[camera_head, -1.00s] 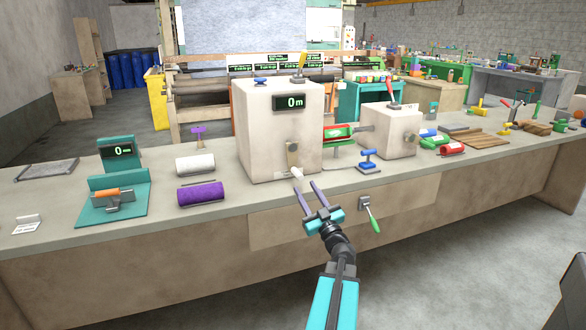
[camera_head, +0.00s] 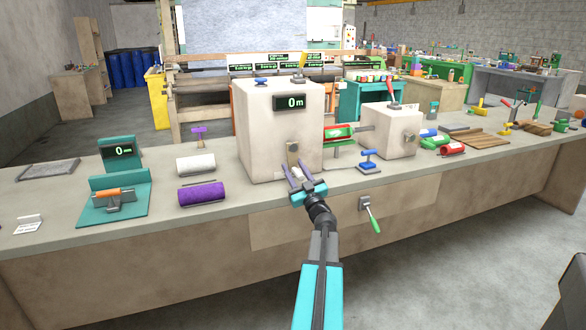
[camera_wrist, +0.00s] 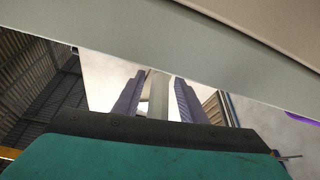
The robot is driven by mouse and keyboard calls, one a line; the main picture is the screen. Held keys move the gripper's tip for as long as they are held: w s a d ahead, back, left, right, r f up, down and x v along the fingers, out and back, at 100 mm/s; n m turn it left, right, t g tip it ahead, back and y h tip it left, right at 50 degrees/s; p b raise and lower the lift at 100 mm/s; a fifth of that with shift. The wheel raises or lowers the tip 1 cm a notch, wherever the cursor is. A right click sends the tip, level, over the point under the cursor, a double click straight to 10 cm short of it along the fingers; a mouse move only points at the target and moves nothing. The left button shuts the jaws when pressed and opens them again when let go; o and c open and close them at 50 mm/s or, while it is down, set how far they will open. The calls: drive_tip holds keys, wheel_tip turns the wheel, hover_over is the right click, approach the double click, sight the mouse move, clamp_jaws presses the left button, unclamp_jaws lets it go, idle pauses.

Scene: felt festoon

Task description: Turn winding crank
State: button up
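The winding crank sits low on the front of the large beige box (camera_head: 262,140), in the head view. Its metal arm (camera_head: 292,148) hangs down, with a pale handle (camera_head: 297,172) at its lower end. My gripper (camera_head: 298,165) is at this handle, its two purple fingers apart on either side of it. In the wrist view the pale handle (camera_wrist: 158,95) stands between the fingers, with a gap visible towards the right finger. Contact with the left finger is unclear. The box's display (camera_head: 294,102) reads 0 m.
A blue-handled stand (camera_head: 368,160) and a smaller beige box (camera_head: 390,134) are to the right. A green-handled lever (camera_head: 373,218) hangs on the bench front. White (camera_head: 196,164) and purple (camera_head: 201,193) rolls lie left. The bench top (camera_head: 240,205) before the box is clear.

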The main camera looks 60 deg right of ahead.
drive_tip(key=shift+w+d+r, duration=0.2)
drive_tip(key=shift+w+d, duration=0.05)
drive_tip(key=shift+w, duration=0.1)
drive_tip(key=shift+c, duration=0.4)
clamp_jaws()
drive_tip(key=shift+a+f, duration=0.1)
drive_tip(key=shift+a, duration=0.1)
drive_tip(key=shift+d, duration=0.1)
drive_tip(key=shift+w, duration=0.1)
